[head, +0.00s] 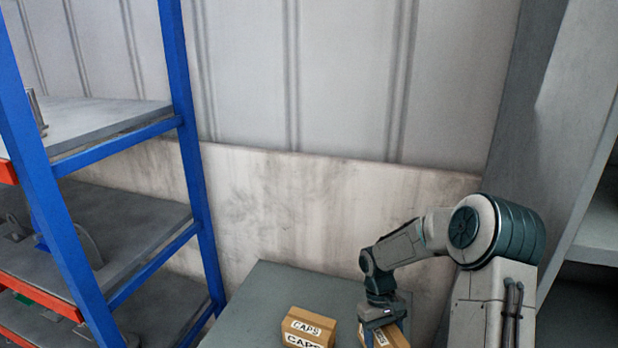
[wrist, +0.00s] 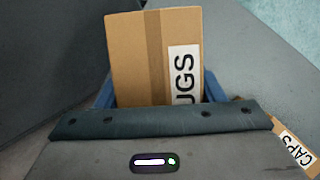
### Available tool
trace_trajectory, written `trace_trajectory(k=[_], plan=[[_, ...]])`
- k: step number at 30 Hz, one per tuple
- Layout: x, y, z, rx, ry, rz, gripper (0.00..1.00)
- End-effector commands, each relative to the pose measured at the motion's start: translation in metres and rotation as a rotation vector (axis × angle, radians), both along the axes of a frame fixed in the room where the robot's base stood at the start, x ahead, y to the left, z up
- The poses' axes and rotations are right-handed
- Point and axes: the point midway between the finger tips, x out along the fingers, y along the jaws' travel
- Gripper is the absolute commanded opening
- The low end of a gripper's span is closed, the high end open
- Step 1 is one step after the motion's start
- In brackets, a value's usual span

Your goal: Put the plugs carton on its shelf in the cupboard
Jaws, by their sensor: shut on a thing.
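The plugs carton (wrist: 138,62) is a brown cardboard box with a tape strip and a white label, of which "UGS" shows in the wrist view. In the head view the carton (head: 396,338) shows at the bottom, below my gripper (head: 380,322). My gripper is shut on it, with a blue finger on each side in the wrist view. The carton is over or on the grey table top (head: 270,285); I cannot tell whether it touches. The cupboard (head: 597,215) is grey and stands at the right edge, with part of a shelf showing and much of it cut off.
A carton labelled CAPS (head: 308,328) stands on the table just left of the held carton. A blue rack (head: 190,150) with grey shelves and several parts stands at the left. A pale wall (head: 320,210) is behind the table.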

Motion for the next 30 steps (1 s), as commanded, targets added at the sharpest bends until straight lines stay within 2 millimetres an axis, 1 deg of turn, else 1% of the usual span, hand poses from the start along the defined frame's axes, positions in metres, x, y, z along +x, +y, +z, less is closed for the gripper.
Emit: trace_trajectory(k=[1,3,6,9,13,30], plan=[[0.002,0.008,-0.005,0.002,0.001,-0.068,0.27],[0.003,0.016,-0.012,0.001,0.001,-0.154,0.27],[0.004,0.025,-0.017,-0.001,0.0,-0.244,0.27],[0.005,0.03,-0.021,-0.001,-0.002,-0.295,0.27],[0.005,0.033,-0.022,-0.004,-0.001,-0.315,0.27],[0.005,0.033,-0.022,-0.002,-0.005,-0.314,0.27]])
